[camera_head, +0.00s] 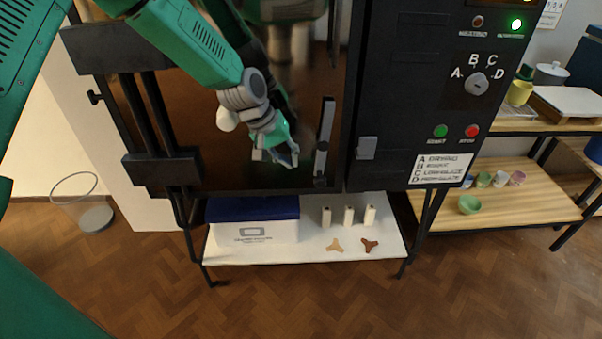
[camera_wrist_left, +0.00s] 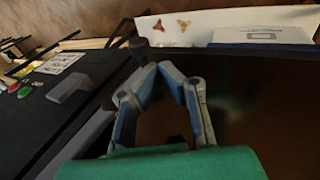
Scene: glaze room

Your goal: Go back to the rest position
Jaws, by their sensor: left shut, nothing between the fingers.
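My left gripper (camera_head: 277,160) hangs in front of the brown, shiny kiln door (camera_head: 225,130), to the left of the upright door handle (camera_head: 324,140). It also shows in the left wrist view (camera_wrist_left: 160,68), where its fingers come together at the tips with nothing between them. In that view the dark end of a handle lies close beyond the tips; I cannot tell whether they touch. My right gripper is in neither view.
A control panel (camera_head: 455,100) with a dial and buttons is right of the door. Below stands a low white shelf (camera_head: 310,249) with a blue-lidded box (camera_head: 255,228) and posts. A wooden shelf (camera_head: 525,205) with pots stands right, a wire bin (camera_head: 78,205) left.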

